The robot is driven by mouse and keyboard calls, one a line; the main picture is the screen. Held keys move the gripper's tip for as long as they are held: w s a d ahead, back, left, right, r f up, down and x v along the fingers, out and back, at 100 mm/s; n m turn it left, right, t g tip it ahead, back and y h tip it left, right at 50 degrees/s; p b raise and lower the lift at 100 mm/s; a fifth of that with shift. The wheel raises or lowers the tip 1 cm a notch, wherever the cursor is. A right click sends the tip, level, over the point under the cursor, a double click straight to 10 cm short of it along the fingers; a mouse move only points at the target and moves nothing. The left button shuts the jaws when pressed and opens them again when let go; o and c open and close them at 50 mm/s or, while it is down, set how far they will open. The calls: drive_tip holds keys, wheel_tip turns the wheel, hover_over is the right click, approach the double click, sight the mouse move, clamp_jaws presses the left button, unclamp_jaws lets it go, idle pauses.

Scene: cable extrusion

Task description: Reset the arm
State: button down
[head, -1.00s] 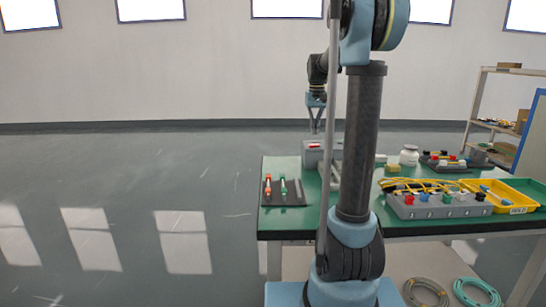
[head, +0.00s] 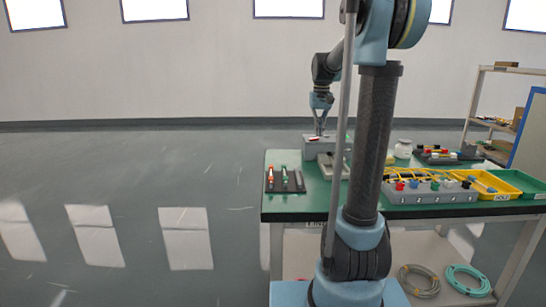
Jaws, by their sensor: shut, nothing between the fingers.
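My gripper (head: 320,129) is at the end of my raised arm, pointing down above the grey box (head: 312,148) at the back left of the green table (head: 290,213). Its fingers are shut with nothing visible between them. Whether the fingertips touch the box cannot be told from this view. My arm's upright link hides part of the table behind it.
A dark tray (head: 297,187) with a red and a green tool lies at the table's left edge. A numbered grey block (head: 430,196) with coloured knobs, a yellow bin (head: 476,179), a green bin (head: 520,181) and a white jar (head: 403,148) stand right of my arm.

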drive_tip(key=shift+t, duration=0.8)
drive_tip(key=s+f, duration=0.4)
drive_tip(key=s, duration=0.5)
drive_tip(key=s+f, duration=0.4)
drive_tip(key=s, duration=0.6)
drive_tip(key=s+f, duration=0.4)
drive_tip(key=s, duration=0.5)
drive_tip(key=shift+s+a+f, duration=0.1)
drive_tip(key=shift+s+f, duration=0.05)
drive_tip(key=shift+s, duration=0.05)
drive_tip(key=s+f, duration=0.7)
drive_tip(key=f, duration=0.1)
drive_tip(key=shift+f, duration=0.1)
